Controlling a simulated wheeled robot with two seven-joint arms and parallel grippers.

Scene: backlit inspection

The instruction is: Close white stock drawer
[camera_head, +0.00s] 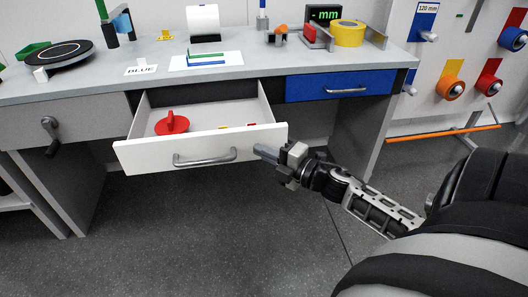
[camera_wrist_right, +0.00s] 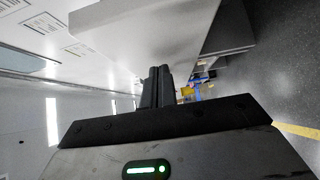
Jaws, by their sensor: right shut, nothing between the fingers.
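The white stock drawer (camera_head: 140,155) is pulled out below the bench in the head view, with a silver bar handle (camera_head: 205,158) on its front. A red round part (camera_head: 172,123) and small coloured pieces lie inside it. My right gripper (camera_head: 262,151) is shut and empty, with its fingertips close to the right end of the drawer front; I cannot tell whether they touch. In the right wrist view its two dark fingers (camera_wrist_right: 157,85) are together, pointing towards a pale surface. My left gripper is not in view.
The grey bench top (camera_head: 110,88) holds a black turntable (camera_head: 58,53), a white card marked BLUE, and a yellow tape roll (camera_head: 347,33). A blue drawer (camera_head: 340,86) on the right is shut. The floor (camera_head: 200,240) in front is clear.

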